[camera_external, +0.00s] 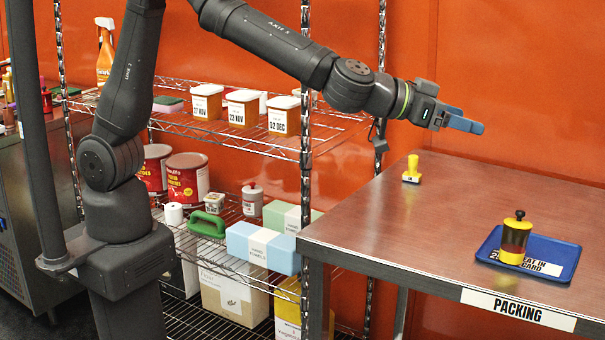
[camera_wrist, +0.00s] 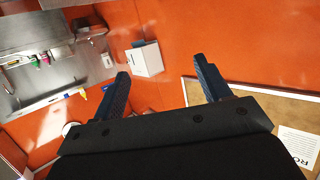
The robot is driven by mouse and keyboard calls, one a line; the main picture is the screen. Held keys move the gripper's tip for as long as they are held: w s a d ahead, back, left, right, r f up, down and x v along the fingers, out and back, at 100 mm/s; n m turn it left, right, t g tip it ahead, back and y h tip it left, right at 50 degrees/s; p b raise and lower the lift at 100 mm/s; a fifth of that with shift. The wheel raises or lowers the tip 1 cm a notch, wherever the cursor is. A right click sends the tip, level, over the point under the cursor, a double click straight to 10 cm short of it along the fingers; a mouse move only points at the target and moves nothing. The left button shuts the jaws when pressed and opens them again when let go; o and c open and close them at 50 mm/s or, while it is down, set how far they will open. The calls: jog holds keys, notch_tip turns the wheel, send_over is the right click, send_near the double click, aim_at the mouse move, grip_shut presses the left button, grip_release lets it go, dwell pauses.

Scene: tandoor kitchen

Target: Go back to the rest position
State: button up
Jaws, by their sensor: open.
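My gripper (camera_external: 465,124) is raised in front of the orange wall, above the back left of the steel packing table (camera_external: 400,230). It points to the right, away from my base. In the wrist view my gripper (camera_wrist: 162,88) shows two blue fingers spread apart with nothing between them. A yellow stamp-like tool (camera_external: 411,170) stands on the table below my gripper. A black and yellow canister (camera_external: 515,240) stands upright on a blue tray (camera_external: 487,250) at the table's right.
A wire rack (camera_external: 220,136) holds labelled tubs (camera_external: 242,108), cans (camera_external: 187,178) and boxes (camera_external: 262,247) between my base and the table. In the wrist view, a framed board (camera_wrist: 262,105) and a white box (camera_wrist: 147,58) are on the orange wall. The table's middle is clear.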

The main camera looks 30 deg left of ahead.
jog(key=shift+s+a+f+m+g+h, duration=0.25)
jog(key=shift+a, duration=0.25)
jog(key=shift+s+a+f+m+g+h, duration=0.2)
jog(key=shift+a+f+m+g, duration=0.1)
jog(key=shift+a, duration=0.2)
jog(key=shift+s+a+f+m+g+h, duration=0.25)
jog(key=shift+a, duration=0.25)
